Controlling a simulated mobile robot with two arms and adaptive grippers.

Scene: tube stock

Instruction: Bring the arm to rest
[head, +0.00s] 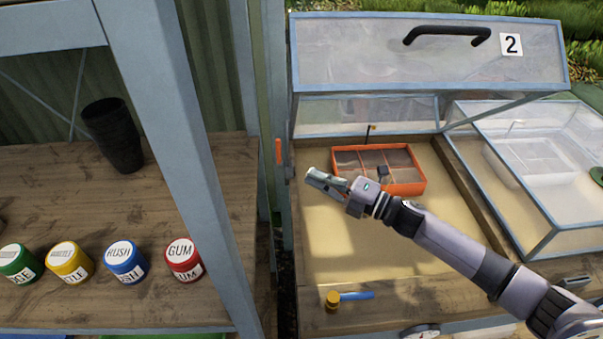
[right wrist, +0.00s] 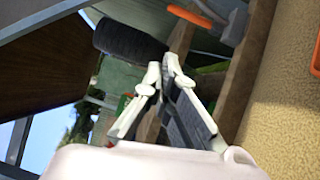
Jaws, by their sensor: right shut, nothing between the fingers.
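My right gripper (head: 312,177) shows in the head view at the end of my right arm, which reaches in from the lower right. It hangs over the sandy bed of the open frame (head: 345,250), just left of and in front of the orange tray (head: 419,186). In the right wrist view its two pale fingertips (right wrist: 165,73) are together with nothing between them. The arm hides part of the tray's front edge. My left gripper is not in view.
The frame's clear lid (head: 350,45), marked 2, stands raised behind. A closed clear box (head: 560,215) is at right. A blue-handled tool (head: 355,295) lies on the front ledge. At left, a shelf (head: 60,190) holds several labelled jars and a black cup (head: 113,135), beyond a grey post (head: 170,120).

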